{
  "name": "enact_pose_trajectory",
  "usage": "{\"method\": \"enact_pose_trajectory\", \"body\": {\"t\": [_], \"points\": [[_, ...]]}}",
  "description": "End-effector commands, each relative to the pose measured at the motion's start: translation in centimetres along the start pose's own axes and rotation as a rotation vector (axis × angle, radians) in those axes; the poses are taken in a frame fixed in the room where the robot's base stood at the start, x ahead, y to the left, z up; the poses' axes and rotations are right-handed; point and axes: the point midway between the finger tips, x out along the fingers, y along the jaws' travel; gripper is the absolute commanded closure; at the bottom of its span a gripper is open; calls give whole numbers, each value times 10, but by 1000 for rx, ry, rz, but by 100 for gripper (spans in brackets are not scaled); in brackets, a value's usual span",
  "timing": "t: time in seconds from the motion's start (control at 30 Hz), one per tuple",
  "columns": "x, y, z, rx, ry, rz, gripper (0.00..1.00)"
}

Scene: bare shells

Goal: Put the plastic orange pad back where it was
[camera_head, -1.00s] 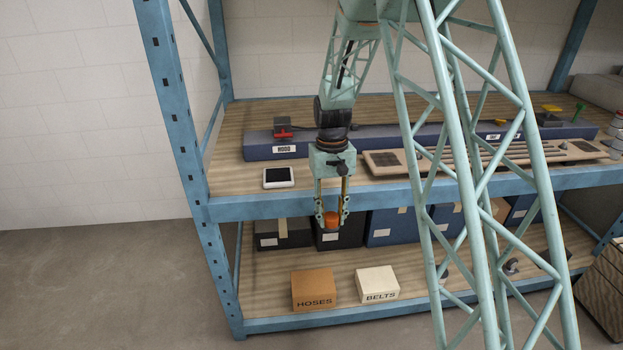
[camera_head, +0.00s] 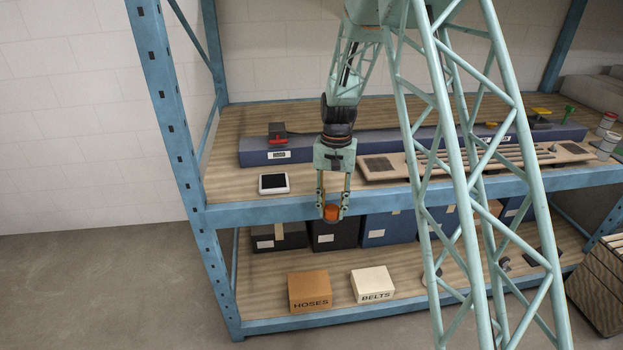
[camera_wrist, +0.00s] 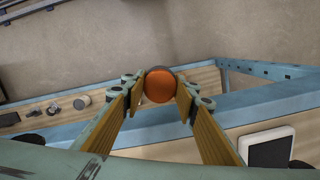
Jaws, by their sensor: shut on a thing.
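The orange pad (camera_head: 331,212) is a small round orange piece held between the fingertips of my gripper (camera_head: 332,205). In the wrist view the pad (camera_wrist: 159,86) shows its round orange face, with a darker edge behind it, and both fingers of my gripper (camera_wrist: 160,88) touch its sides. In the head view the gripper points down and holds the pad in front of the upper shelf's blue front beam.
The upper shelf (camera_head: 230,187) carries a white-framed dark tablet (camera_head: 273,184), a long blue block (camera_head: 350,147) and a beige board (camera_head: 410,166). The lower shelf holds a HOSES box (camera_head: 310,291), a BELTS box (camera_head: 374,284) and dark bins (camera_head: 335,234). Blue uprights (camera_head: 165,95) stand left.

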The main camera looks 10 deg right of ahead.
Motion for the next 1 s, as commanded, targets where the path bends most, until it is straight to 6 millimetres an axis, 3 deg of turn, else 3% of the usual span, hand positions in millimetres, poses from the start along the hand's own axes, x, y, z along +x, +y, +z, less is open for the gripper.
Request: {"method": "enact_pose_trajectory", "body": {"t": [0.03,0.7,1.0], "points": [[-10,3,-6,57,2,-7,82],[-67,37,-73,837,-5,-96,82],[-78,47,-90,1036,-15,-120,82]]}}
